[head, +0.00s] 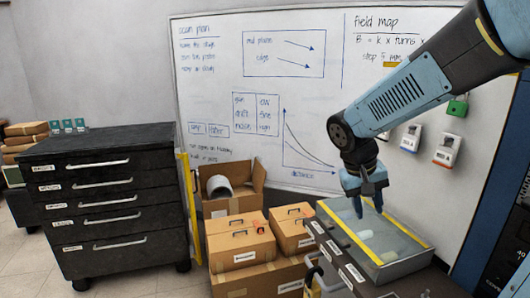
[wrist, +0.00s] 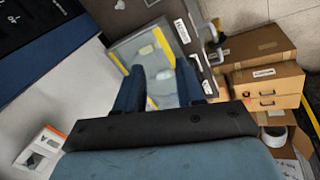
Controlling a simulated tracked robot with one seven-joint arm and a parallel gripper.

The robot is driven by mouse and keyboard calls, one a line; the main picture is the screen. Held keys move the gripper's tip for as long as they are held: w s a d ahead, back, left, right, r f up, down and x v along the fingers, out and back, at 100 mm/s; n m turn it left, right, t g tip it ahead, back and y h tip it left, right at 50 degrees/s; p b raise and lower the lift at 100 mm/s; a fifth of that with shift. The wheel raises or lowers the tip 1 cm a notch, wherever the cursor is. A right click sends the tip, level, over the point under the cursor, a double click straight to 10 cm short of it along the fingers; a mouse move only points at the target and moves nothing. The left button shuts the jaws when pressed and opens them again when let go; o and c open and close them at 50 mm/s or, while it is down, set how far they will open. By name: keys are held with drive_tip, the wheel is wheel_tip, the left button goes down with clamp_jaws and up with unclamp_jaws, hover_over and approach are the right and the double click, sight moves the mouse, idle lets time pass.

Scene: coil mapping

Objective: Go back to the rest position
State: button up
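My gripper (head: 368,208) hangs from my blue arm at the right of the head view, fingers pointing down over a grey tray with yellow edges (head: 427,256). In the wrist view my gripper (wrist: 160,72) has its two dark blue fingers spread apart, with nothing visible held between them. The tray (wrist: 123,50) shows beyond the fingertips. Two small pale pieces lie in the tray, one (head: 365,234) near the fingertips and another (head: 389,256) nearer the front. The gap between fingertips and tray is hard to judge.
Cardboard boxes (head: 241,246) stand left of the tray, with an open carton (head: 246,182) holding a grey roll behind. A black drawer cabinet (head: 112,205) stands further left. A whiteboard (head: 270,110) spans the back; padlock boxes (head: 445,150) hang on its right side.

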drive_tip(key=s+r+t+y, duration=0.3)
drive_tip(key=s+r, duration=0.5)
drive_tip(key=s, duration=0.4)
drive_tip(key=shift+a+t+y, duration=0.3)
drive_tip(key=shift+t, duration=0.5)
